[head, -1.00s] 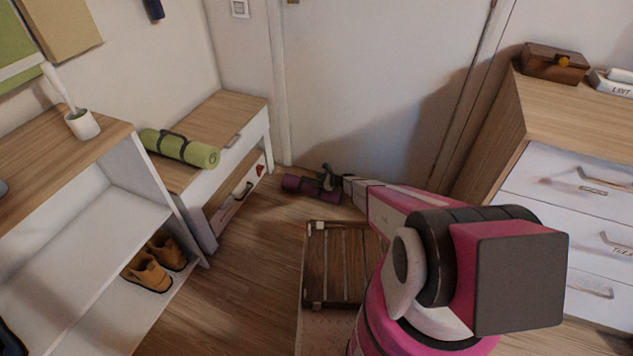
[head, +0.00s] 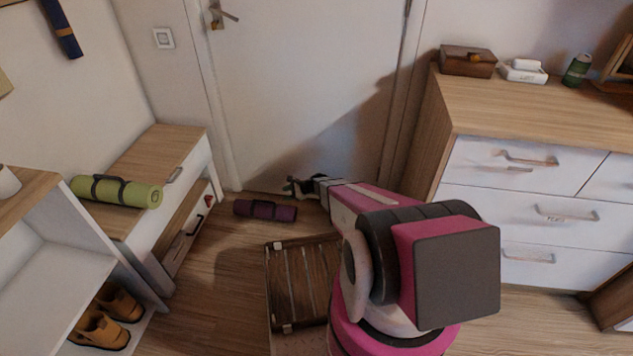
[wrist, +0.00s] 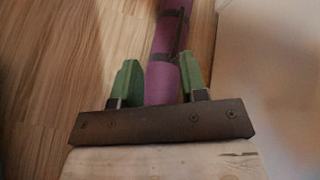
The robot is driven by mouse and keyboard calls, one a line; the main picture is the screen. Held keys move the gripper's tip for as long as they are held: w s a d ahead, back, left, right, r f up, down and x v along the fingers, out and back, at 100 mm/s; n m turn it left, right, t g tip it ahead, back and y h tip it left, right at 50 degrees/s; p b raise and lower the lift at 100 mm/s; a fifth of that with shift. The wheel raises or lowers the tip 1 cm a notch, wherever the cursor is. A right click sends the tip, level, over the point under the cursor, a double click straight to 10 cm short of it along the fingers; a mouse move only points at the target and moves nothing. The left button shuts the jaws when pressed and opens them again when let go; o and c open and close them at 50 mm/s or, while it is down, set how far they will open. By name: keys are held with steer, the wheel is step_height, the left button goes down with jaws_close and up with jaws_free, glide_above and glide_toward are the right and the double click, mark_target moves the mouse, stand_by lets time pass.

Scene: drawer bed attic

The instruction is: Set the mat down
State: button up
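A rolled purple mat (head: 265,210) with dark straps lies on the wood floor in front of the door. In the wrist view the mat (wrist: 165,60) runs away from me, its near end between and beyond the two green fingers. My gripper (head: 293,187) is at the end of my outstretched arm, just right of the mat and above it in the head view. In the wrist view my gripper (wrist: 160,78) has its fingers spread apart, with nothing visibly held. The mat appears apart from the fingers.
A wooden slatted crate or rack (head: 300,285) stands nearer me on the floor. A rolled green mat (head: 118,191) lies on the bench (head: 165,155) at left. A white dresser (head: 530,215) stands at right, and the door (head: 310,90) is behind. Floor left of the rack is clear.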

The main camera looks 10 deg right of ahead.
steer(key=s+d+r+n+g+h, duration=0.1)
steer(key=s+d+r+n+h, duration=0.2)
steer(key=s+r, duration=0.5)
steer(key=s+d+r+n+g+h, duration=0.1)
steer(key=s+d+r+n+h, duration=0.3)
steer(key=s+r, duration=0.5)
steer(key=s+d+r+n+g+h, duration=0.1)
steer(key=s+d+r+n+h, duration=0.3)
steer(key=r, duration=1.1)
steer(key=s+d+n, duration=0.2)
steer(key=s+n, duration=0.2)
steer(key=n, duration=0.1)
steer(key=shift+s+d+g, duration=0.15)
steer(key=shift+s+g, duration=0.1)
steer(key=shift+g, duration=0.05)
